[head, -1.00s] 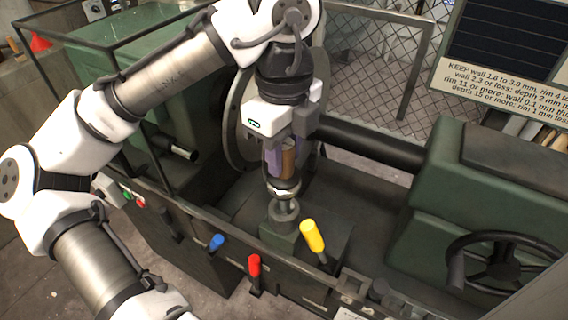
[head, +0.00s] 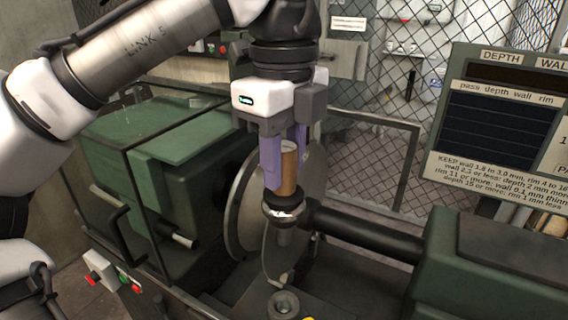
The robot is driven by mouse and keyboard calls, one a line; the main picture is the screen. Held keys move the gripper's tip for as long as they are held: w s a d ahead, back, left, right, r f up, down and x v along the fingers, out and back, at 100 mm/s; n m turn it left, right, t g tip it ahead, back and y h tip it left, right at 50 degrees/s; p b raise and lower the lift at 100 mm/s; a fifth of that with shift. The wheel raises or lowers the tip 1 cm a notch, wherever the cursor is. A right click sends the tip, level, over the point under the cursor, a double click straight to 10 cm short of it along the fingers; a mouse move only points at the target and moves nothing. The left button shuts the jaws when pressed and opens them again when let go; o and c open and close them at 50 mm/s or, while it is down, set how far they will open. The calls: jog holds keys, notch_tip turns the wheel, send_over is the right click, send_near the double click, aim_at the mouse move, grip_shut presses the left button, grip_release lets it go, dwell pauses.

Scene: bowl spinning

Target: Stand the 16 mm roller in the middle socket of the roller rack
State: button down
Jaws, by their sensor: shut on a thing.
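My gripper (head: 278,165) is shut on a roller tool with a brown handle (head: 289,172) and a dark collar with a light band (head: 283,209). It holds the tool upright, handle up, in front of the large grey disc of the machine. A short grey part shows under the collar, against a pale curved shape; I cannot tell where the tool's lower end stops. The tool's size marking cannot be read. A round grey tool post with a hole (head: 284,305) stands below the tool, apart from it, at the bottom edge. I do not see the roller rack.
A dark horizontal shaft (head: 365,236) runs right of the tool to the green housing (head: 490,265). The glass-guarded green headstock (head: 160,150) is at the left. A sign board (head: 510,120) stands at the right. A mesh fence (head: 380,70) is behind.

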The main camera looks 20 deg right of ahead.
jog(key=shift+r+p, duration=2)
jog(key=shift+p, duration=0.65)
jog(key=shift+d, duration=0.1)
